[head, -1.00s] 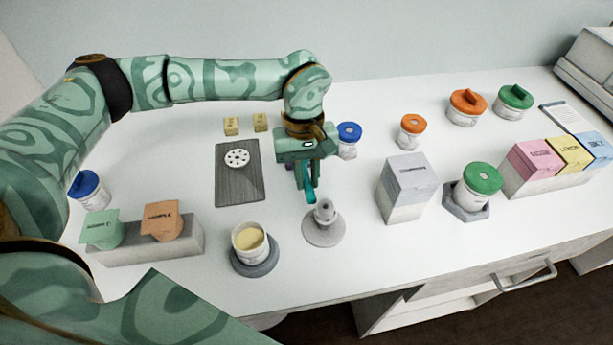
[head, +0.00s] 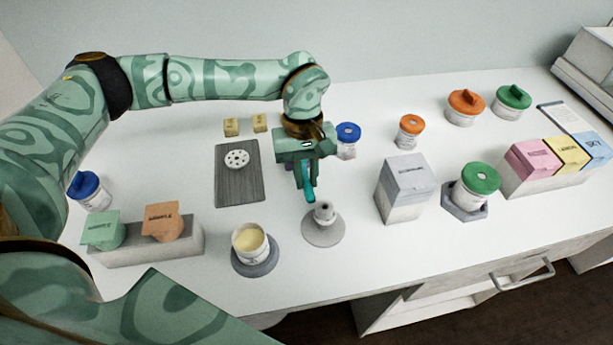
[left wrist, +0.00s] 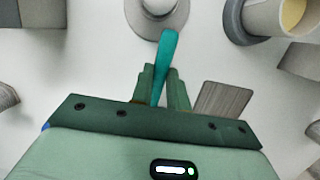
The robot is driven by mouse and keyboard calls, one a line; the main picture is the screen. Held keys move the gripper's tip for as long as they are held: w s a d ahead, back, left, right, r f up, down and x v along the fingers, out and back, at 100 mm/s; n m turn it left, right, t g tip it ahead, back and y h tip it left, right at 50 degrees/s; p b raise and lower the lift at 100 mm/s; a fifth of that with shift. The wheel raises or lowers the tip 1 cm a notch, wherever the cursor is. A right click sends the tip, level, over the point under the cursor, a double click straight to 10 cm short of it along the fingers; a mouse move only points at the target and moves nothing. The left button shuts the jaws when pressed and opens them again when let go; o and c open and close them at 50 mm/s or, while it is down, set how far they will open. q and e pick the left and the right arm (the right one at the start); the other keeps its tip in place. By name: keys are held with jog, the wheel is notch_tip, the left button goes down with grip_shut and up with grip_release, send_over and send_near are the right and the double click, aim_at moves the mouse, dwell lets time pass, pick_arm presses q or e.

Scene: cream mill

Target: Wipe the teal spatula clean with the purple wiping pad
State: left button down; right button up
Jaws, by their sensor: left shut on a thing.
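My left gripper (head: 306,178) is shut on the teal spatula (head: 309,195) and points downward over the middle of the table. The spatula sticks out beyond the fingertips, its free end close behind a round base with a grey knob (head: 323,211). In the left wrist view the spatula (left wrist: 167,52) stands between the two fingers (left wrist: 163,88), its free end near that round base. The purple wiping pad cannot be made out clearly. Only a small dark purplish patch shows beside the left gripper, too small to tell. My right gripper is not in view.
A grey board (head: 239,190) with a white holed disc lies left of the gripper. An open cream jar (head: 250,240) stands on a round base in front. A grey box (head: 405,190) and several lidded jars stand to the right. A blue-lidded jar (head: 348,140) stands close behind.

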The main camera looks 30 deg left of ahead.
pick_arm(q)
jog(key=shift+s+d+p, duration=0.3)
jog(key=shift+s+p, duration=0.15)
jog(key=shift+s, duration=0.2)
jog(key=shift+w, duration=0.1)
jog(key=shift+w+a, duration=0.35)
jog(key=shift+w, duration=0.2)
jog(key=shift+r, duration=0.1)
jog(key=shift+s+d+p+v, duration=0.15)
jog(key=shift+p+v, duration=0.6)
jog(key=shift+v, duration=0.25)
jog(key=shift+s+d+p+v, duration=0.1)
jog(key=shift+s+p+v, duration=0.1)
jog(key=shift+p+v, duration=0.65)
jog(key=shift+s+d+p+v, duration=0.15)
jog(key=shift+p+v, duration=0.5)
jog(key=shift+v, duration=0.45)
